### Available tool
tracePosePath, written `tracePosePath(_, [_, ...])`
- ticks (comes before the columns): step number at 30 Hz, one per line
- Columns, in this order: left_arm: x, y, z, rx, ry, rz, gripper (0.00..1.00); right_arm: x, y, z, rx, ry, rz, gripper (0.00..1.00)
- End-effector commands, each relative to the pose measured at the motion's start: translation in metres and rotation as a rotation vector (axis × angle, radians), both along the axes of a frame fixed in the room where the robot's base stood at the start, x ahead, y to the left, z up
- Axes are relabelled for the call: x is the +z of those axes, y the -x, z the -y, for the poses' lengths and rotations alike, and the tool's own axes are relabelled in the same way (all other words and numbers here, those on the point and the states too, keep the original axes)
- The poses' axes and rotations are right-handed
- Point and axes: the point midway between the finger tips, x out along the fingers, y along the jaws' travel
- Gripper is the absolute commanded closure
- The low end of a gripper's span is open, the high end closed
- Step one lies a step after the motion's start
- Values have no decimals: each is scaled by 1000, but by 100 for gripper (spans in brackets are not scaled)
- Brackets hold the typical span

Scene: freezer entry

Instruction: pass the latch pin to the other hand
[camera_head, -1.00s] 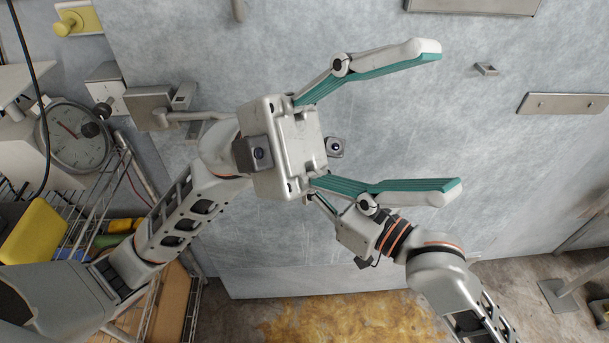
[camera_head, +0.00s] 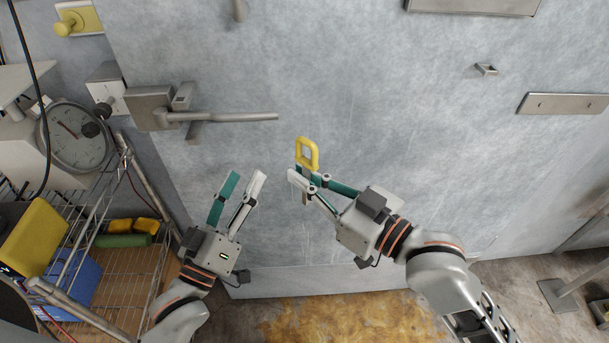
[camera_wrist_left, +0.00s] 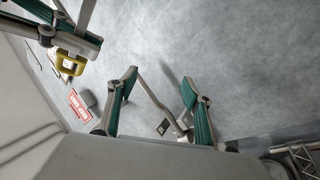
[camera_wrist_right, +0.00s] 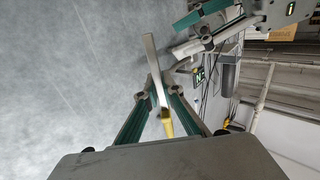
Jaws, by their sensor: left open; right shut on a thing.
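The latch pin has a yellow loop handle (camera_head: 315,155), seen just above my right fingertips in the head view. My right gripper (camera_head: 303,177) is shut on the pin in front of the grey door. In the right wrist view a pale bar of the pin (camera_wrist_right: 150,52) sticks out beyond the fingers, and its yellow part shows between them. My left gripper (camera_head: 247,176) is open and empty, left of the pin and apart from it. In the left wrist view the yellow loop (camera_wrist_left: 70,68) shows at the upper left, outside my left fingers (camera_wrist_left: 159,78).
The freezer door (camera_head: 400,120) fills the background, with a lever handle (camera_head: 225,116) above my left gripper. A wire rack (camera_head: 125,265) with coloured items and a dial scale (camera_head: 78,135) stand at the left. The door area between my grippers is clear.

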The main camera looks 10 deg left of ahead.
Motion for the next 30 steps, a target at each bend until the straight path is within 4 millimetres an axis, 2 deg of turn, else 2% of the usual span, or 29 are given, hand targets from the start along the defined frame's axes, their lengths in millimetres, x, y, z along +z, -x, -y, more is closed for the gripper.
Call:
tracePosePath(1, [-26,4,-5,17,-24,-68,50,0,0,0,0,-1,1,100])
tracePosePath(3, [-60,10,-9,33,-73,-154,50,0,0,0,0,-1,1,100])
tracePosePath(12, [-202,47,-6,7,-430,-479,50,0,0,0,0,-1,1,100])
tracePosePath(15, [-243,64,-3,-32,-570,-561,50,0,0,0,0,-1,1,100])
tracePosePath(18, [-275,79,-2,-73,-691,-621,50,0,0,0,0,-1,1,100])
tracePosePath(21, [-299,92,-1,-109,-783,-663,50,0,0,0,0,-1,1,100])
tracePosePath(24, [-312,100,-1,-133,-840,-687,50,0,0,0,0,-1,1,100])
tracePosePath(30, [-319,104,-1,-146,-870,-698,50,0,0,0,0,-1,1,100])
